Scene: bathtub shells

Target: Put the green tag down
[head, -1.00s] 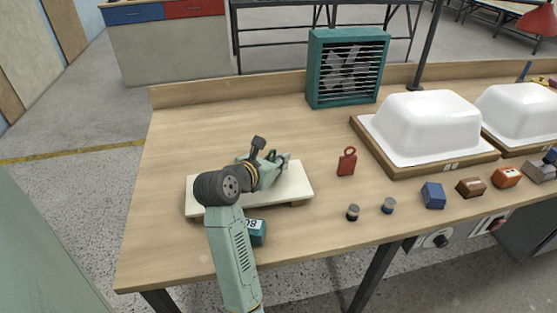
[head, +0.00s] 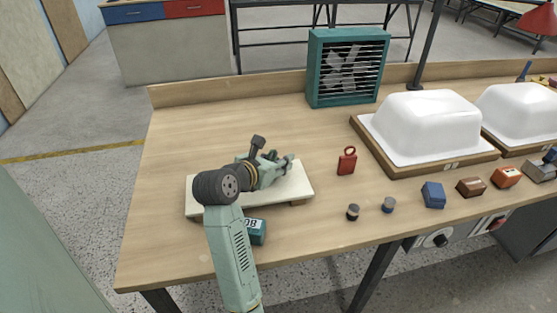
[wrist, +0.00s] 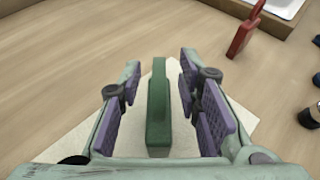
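The green tag (wrist: 158,115) stands upright between the two purple-padded fingers of my gripper (wrist: 160,97) in the wrist view. A gap shows on each side of the tag, so the fingers are open around it and not pressing on it. A cream board (head: 203,203) lies under the gripper and tag on the workbench. The tag appears to stand on this board, though its lower edge is hard to see. In the head view my gripper (head: 283,163) covers most of the tag; only a small green bit (head: 272,155) shows.
A red tag (head: 347,162) stands to the right of the board. White tub shells (head: 430,125) on wooden bases are further right. Two small round pieces and several coloured blocks line the front. A teal fan (head: 347,68) stands at the back. A teal numbered block (head: 257,232) lies before the board.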

